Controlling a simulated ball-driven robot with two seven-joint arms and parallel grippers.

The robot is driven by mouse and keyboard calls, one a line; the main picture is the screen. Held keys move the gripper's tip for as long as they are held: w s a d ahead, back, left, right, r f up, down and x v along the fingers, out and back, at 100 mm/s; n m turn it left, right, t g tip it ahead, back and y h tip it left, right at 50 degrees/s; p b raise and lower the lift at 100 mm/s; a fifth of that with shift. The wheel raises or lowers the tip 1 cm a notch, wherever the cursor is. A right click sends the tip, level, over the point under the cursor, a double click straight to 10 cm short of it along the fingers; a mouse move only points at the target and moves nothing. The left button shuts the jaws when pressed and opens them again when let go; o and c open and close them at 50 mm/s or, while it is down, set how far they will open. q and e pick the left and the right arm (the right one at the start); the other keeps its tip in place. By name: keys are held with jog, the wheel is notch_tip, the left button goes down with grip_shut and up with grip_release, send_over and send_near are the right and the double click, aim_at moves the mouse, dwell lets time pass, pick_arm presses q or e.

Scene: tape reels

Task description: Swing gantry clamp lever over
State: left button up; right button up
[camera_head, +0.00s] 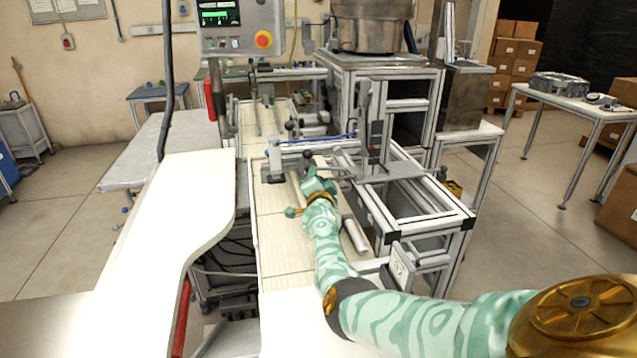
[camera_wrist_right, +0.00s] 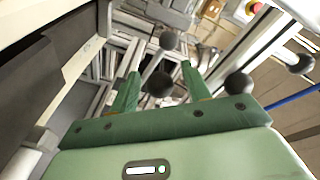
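My right gripper (camera_head: 318,180) is low beside the gantry frame in the head view, its arm coming from the lower right. In the right wrist view its two green fingers (camera_wrist_right: 160,82) are spread apart. I cannot tell which knob belongs to the clamp lever, or whether the fingers touch one. In the head view a dark knob (camera_head: 308,155) stands just behind the gripper, by the gantry (camera_head: 372,172). My left gripper is out of view.
More dark knobs show right of the fingers in the wrist view (camera_wrist_right: 238,83). An aluminium frame (camera_head: 430,222) stands right of the gripper. A pale roller (camera_head: 355,237) lies close to my forearm. The white worktop (camera_head: 165,235) at left is clear.

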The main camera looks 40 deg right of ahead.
grip_shut()
